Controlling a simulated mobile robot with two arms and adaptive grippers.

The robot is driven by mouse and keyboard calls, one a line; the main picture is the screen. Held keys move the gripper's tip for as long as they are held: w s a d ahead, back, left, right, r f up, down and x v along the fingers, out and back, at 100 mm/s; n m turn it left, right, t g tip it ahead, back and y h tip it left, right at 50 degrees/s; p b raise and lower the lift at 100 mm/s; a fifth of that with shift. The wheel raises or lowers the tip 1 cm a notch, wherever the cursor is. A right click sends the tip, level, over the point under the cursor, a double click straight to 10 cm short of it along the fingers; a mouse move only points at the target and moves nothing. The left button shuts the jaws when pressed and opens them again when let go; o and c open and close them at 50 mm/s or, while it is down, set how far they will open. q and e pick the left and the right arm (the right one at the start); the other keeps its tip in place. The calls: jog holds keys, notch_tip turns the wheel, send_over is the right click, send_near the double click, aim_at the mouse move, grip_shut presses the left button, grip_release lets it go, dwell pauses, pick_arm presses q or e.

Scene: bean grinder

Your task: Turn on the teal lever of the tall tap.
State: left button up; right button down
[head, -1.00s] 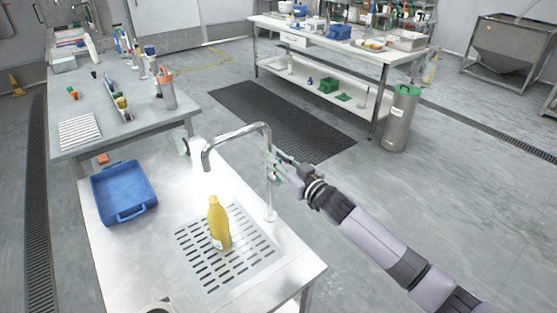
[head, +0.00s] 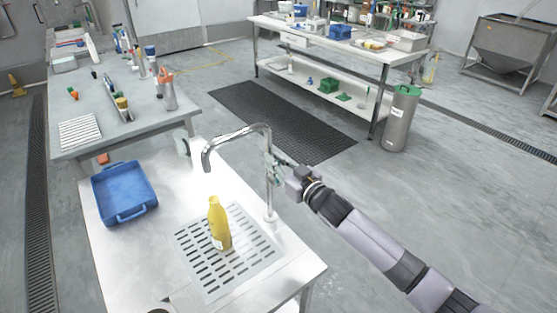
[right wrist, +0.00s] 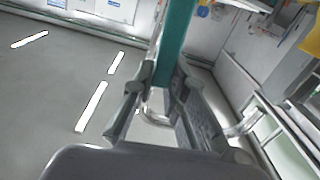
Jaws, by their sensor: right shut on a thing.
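The tall tap (head: 268,150) is a chrome pipe that rises from the steel sink table and bends over to the left. My right gripper (head: 272,168) is at the upright of the tap, on its right side. In the right wrist view the teal lever (right wrist: 176,42) runs as a long bar between the two fingers of my right gripper (right wrist: 164,88), which is shut on it. In the head view the lever is small and mostly hidden by the fingers. My left gripper is not in view.
A yellow bottle (head: 219,224) stands on the slotted drain grate (head: 262,258) below the spout. A blue tray (head: 124,190) lies at the table's left. A grey bench (head: 90,135) with tools is behind.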

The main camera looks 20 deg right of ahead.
jog(key=shift+s+a+f+n, duration=0.15)
jog(key=shift+a+n, duration=0.25)
jog(key=shift+n, duration=0.2)
jog(key=shift+s+a+n, duration=0.15)
jog(key=shift+a+n, duration=0.25)
jog(key=shift+n, duration=0.2)
jog(key=c, duration=1.6)
grip_release()
jog(key=shift+o, duration=0.2)
jog(key=shift+s, duration=0.1)
jog(key=v, duration=1.1)
jog(key=shift+s+d, duration=0.15)
jog(key=shift+s, duration=0.25)
